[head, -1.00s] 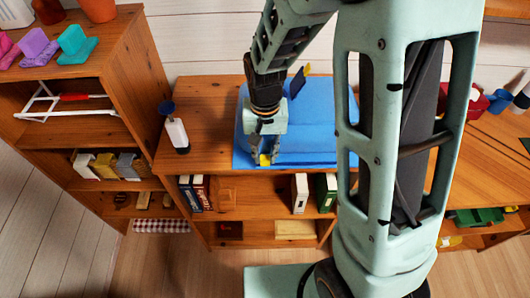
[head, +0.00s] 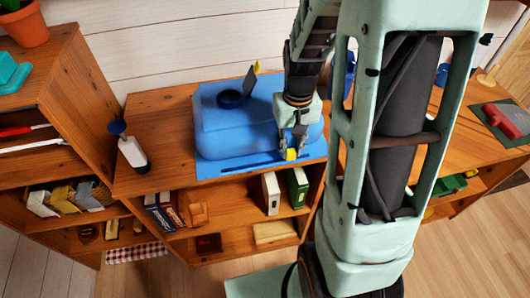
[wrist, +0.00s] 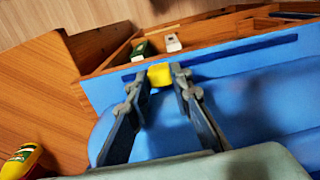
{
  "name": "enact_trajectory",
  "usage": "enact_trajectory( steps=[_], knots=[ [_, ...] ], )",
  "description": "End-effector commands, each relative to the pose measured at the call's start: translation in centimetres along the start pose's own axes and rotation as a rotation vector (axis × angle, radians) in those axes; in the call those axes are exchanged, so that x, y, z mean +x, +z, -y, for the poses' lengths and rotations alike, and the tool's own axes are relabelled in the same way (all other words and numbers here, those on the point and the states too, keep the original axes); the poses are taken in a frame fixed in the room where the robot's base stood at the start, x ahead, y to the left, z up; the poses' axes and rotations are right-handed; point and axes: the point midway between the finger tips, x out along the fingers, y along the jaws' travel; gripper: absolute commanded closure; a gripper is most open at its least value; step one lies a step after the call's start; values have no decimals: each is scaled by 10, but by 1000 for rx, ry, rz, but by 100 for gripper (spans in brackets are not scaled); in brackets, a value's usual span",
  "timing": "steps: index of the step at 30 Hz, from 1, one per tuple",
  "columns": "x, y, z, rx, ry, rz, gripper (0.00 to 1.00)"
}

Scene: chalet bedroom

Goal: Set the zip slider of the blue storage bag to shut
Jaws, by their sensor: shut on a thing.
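The blue storage bag (head: 225,135) lies on the wooden shelf top, puffed up, with a flat front border. A dark zip track (head: 250,165) runs along that border; it also shows in the wrist view (wrist: 245,50). The yellow zip slider (head: 291,155) sits on the track towards its right end in the head view. In the wrist view the slider (wrist: 159,75) is between the fingertips, with a short bit of track to its left and a long stretch to its right. My gripper (wrist: 161,77) is shut on the slider. The fingers partly hide the track.
A white bottle with a dark blue cap (head: 131,152) stands left of the bag. A round dark blue cap (head: 230,98) sits on the bag. Books (head: 271,193) stand on the shelf below. A yellow bottle (wrist: 22,160) shows in the wrist view's corner.

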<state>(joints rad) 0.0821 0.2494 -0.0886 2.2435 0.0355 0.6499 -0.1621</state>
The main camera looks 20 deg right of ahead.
Motion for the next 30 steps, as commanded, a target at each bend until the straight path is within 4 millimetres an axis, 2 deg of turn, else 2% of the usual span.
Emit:
enact_trajectory(
  steps=[3, 7, 20, 21, 25, 30],
  knots=[
    [1, 0, -20, 4, 0, -1, 100],
    [0, 0, -31, 3, -1, 0, 100],
    [0, 0, -37, 3, 1, 0, 100],
    [0, 0, -37, 3, 1, 0, 77],
    [0, 0, -37, 2, 1, 0, 63],
    [0, 0, -36, 1, 0, 0, 62]
  ],
)
